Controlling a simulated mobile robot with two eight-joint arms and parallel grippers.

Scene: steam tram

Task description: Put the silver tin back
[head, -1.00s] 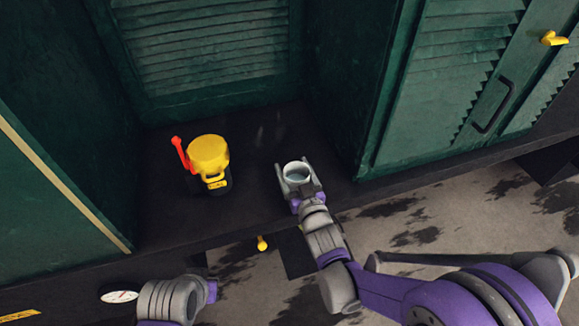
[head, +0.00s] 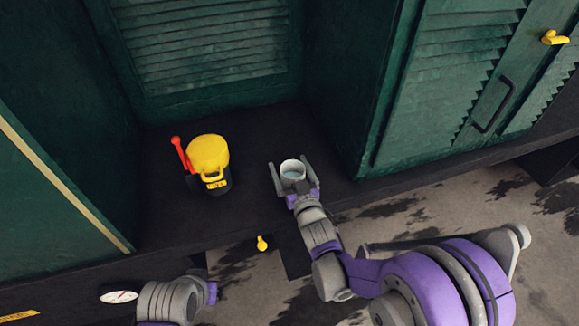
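The silver tin (head: 292,168) is a small open-topped pale cup. It appears to stand upright on the dark shelf (head: 255,215), to the right of a yellow lantern. My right gripper (head: 291,174) reaches in from the front with one finger on each side of the tin. The fingers are spread, with a gap showing at the left finger, so it looks open around the tin. The tin's lower part is partly hidden by the gripper. Of my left arm only a grey and purple link shows at the bottom left; its gripper is not in view.
The yellow lantern (head: 209,158) with a red lever stands on the shelf to the left. Green walls (head: 340,75) close in the recess at back and sides. A yellow knob (head: 262,243) and a white gauge (head: 119,296) sit along the front.

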